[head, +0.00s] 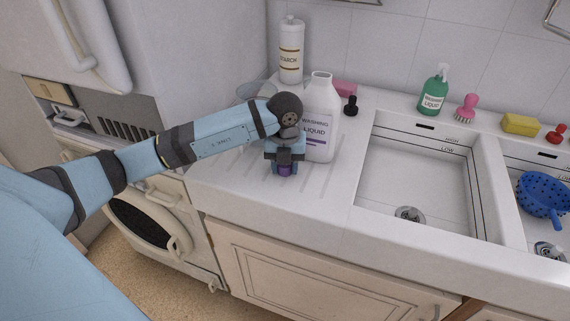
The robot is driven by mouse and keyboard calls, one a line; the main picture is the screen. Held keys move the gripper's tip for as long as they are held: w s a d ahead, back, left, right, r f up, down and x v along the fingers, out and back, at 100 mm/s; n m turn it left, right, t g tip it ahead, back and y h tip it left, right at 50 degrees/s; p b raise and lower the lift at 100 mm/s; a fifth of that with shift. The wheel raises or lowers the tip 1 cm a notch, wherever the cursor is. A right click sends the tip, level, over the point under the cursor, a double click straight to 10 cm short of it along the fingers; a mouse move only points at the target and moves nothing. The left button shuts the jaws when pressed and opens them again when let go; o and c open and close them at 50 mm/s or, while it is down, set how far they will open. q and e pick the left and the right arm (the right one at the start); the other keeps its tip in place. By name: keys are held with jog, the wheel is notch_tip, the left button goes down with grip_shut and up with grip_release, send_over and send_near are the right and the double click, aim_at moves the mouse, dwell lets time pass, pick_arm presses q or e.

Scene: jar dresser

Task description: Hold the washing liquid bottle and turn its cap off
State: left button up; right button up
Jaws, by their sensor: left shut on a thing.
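The white washing liquid bottle (322,97) stands upright on the left side of the counter, with a purple stripe on its label. Its neck shows bare and white at the top, with no cap on it. My left gripper (285,170) points down just in front of the bottle, to its lower left. It is shut on a small purple cap (285,171), low over the counter. I cannot tell whether the cap touches the counter. The gripper and wrist hide part of the bottle's left side. My right gripper is out of view.
A starch bottle (291,52) stands behind. A pink block (345,88) and black stopper (350,107) are near the bottle. The white sink (410,180) opens to the right. A green bottle (433,92) and pink brush (466,106) stand behind it. The front-left counter is clear.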

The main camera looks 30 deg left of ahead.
pick_arm(q)
jog(key=o, duration=1)
jog(key=shift+f, duration=0.1)
jog(key=shift+r, duration=0.3)
notch_tip(320, 180, up, 12)
jog(key=shift+f, duration=0.1)
